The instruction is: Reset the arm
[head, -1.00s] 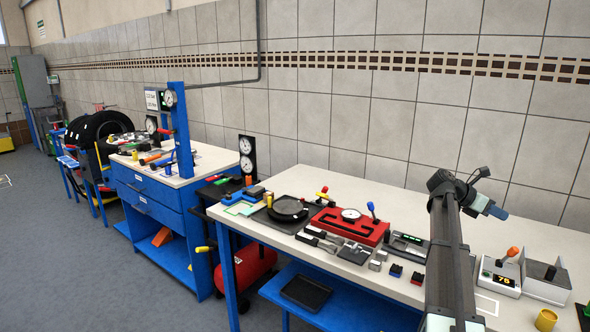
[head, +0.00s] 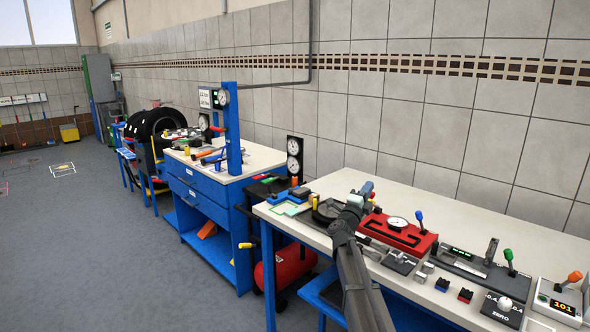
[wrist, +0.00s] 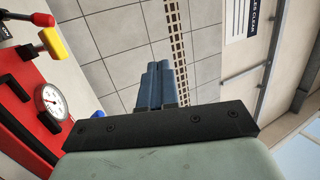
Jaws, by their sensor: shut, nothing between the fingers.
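My gripper (head: 367,190) is over the back of the workbench, its blue fingers pointing up and away toward the tiled wall. In the wrist view the blue fingers (wrist: 159,86) are together with nothing between them. The red fixture (head: 398,232) with a round dial and a blue-knobbed lever lies on the bench just right of my gripper. It also shows in the wrist view (wrist: 22,122) at the left. I cannot tell whether the gripper touches anything.
Right of the red fixture are a grey device with a green-knobbed lever (head: 508,262), small red and blue blocks, a ZERO box (head: 503,309) and a display box reading 101 (head: 560,300). A blue cabinet (head: 205,205) stands left. The bench's back strip (head: 440,205) is clear.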

